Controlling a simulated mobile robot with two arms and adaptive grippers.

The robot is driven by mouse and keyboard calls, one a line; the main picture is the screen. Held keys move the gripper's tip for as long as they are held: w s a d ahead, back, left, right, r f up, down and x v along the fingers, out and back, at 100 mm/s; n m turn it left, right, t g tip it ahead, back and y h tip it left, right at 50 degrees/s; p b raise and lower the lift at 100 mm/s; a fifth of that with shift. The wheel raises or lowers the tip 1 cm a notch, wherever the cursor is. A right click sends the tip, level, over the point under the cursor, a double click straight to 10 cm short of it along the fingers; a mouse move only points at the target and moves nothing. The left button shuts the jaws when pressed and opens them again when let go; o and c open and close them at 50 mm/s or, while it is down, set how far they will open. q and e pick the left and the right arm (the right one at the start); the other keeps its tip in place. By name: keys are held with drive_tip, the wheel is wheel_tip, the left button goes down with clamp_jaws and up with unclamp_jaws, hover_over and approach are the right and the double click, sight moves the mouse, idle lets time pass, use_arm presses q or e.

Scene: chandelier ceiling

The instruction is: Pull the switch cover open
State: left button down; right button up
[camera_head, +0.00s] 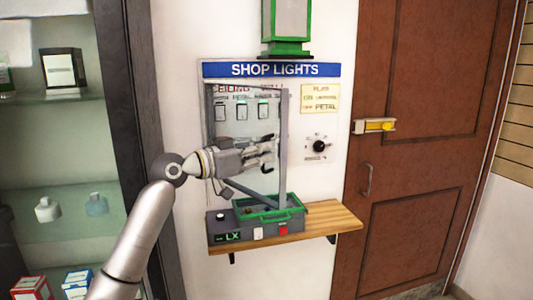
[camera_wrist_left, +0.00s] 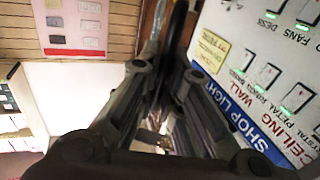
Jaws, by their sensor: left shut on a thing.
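The blue-headed SHOP LIGHTS panel (camera_head: 275,70) is on the white wall, with several switches (camera_head: 240,111) behind a clear cover. The cover (camera_head: 284,105) has a grey frame; its right upright stands out from the panel and its lower bar slopes outward, so it looks partly open, hinged at the left. My left gripper (camera_head: 268,152) reaches in from the left and is shut at the cover's right upright. In the left wrist view the fingers (camera_wrist_left: 163,110) close together, with a dark edge beyond them and the panel (camera_wrist_left: 265,80) at right. The exact contact is hidden. My right gripper is not in view.
A wooden shelf (camera_head: 335,216) below the panel holds a grey box with a green-rimmed tray (camera_head: 290,201). A black knob (camera_head: 319,146) is right of the cover. A green-framed lamp (camera_head: 288,47) is above. A brown door (camera_head: 425,90) is at right, a glass cabinet (camera_head: 75,135) at left.

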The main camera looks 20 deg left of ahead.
sight(276, 109)
use_arm(q)
drive_tip(key=c, duration=1.9)
unclamp_jaws()
drive_tip(key=shift+o, duration=0.2)
wheel_tip(276, 109, up, 10)
drive_tip(key=shift+f, duration=0.1)
